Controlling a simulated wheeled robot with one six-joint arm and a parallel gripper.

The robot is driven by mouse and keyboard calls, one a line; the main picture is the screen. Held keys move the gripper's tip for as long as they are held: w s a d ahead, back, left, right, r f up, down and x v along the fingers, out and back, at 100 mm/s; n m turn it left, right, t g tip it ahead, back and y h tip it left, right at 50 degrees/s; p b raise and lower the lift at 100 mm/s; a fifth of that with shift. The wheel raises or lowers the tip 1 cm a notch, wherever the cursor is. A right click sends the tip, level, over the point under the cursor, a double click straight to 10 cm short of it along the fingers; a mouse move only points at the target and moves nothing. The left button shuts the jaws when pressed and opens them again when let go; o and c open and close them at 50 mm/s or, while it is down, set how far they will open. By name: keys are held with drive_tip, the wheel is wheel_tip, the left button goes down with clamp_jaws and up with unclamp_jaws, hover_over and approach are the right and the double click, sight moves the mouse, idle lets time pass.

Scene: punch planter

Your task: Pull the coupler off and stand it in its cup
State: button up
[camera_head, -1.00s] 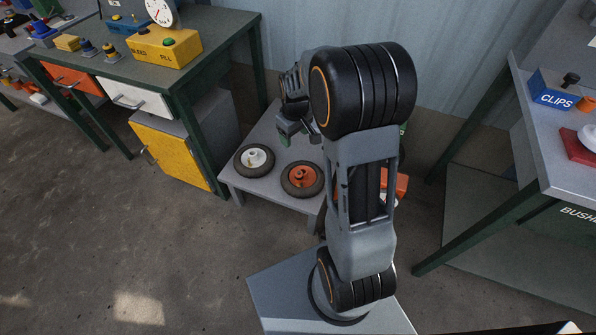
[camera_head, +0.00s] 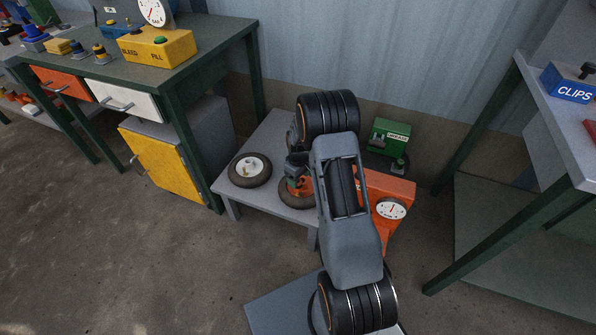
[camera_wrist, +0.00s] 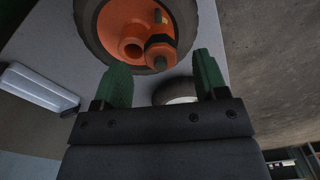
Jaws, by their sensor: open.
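The wheel with the orange hub lies flat on the low grey table, partly hidden by my arm in the head view (camera_head: 291,201). In the wrist view its orange hub (camera_wrist: 112,22) has a round socket and, beside it, an orange hex-shaped fitting (camera_wrist: 160,49) with a dark tip, which looks like the coupler on the valve. My gripper (camera_wrist: 163,72) is open, its green fingers apart and empty, with the fitting just beyond the gap between the fingertips. I cannot tell which thing is the coupler's cup; a small dark holder (camera_head: 398,165) stands by the green box.
A wheel with a white hub (camera_head: 250,168) lies to the left on the low table (camera_head: 222,187). An orange gauge unit (camera_head: 388,190) and a green box (camera_head: 391,136) stand right of my arm. Workbenches flank both sides; the floor in front is open.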

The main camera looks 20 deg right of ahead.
sight(299, 182)
drive_tip(key=shift+f+b, duration=0.6)
drive_tip(key=shift+f, duration=1.9)
drive_tip(key=c, duration=1.1)
drive_tip(key=shift+r+p, duration=0.3)
drive_tip(key=shift+r, duration=0.1)
drive_tip(key=shift+r+p, duration=1.45)
drive_tip(key=shift+r, duration=0.65)
drive_tip(key=shift+r, duration=0.1)
drive_tip(key=shift+c, duration=0.4)
